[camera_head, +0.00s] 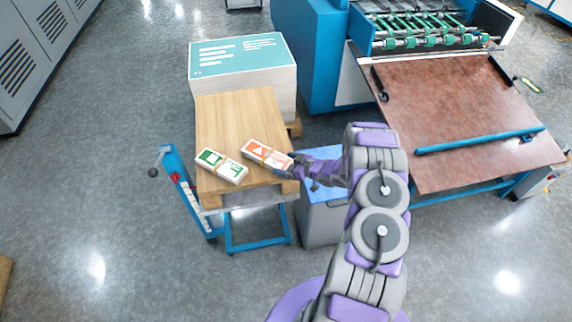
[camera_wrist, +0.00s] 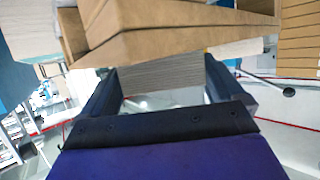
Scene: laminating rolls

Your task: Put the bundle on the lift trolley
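The lift trolley (camera_head: 208,222) has a blue frame and a wooden pallet top (camera_head: 232,118). A white bundle with an orange print (camera_head: 262,153) is at the right front of the top, with its near end at my gripper (camera_head: 298,168). In the wrist view, my gripper (camera_wrist: 160,88) has a finger on each side of the bundle's layered grey edge (camera_wrist: 158,74), which fills the gap. Whether the bundle rests on the wood or is just above it, I cannot tell. A second bundle with a green print (camera_head: 222,166) lies to its left on the top.
A large teal-topped paper stack (camera_head: 243,62) stands behind the trolley top. A grey bin-like box with a blue top (camera_head: 318,222) is right of the trolley. The laminating machine (camera_head: 465,110) fills the upper right. The floor to the left is clear.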

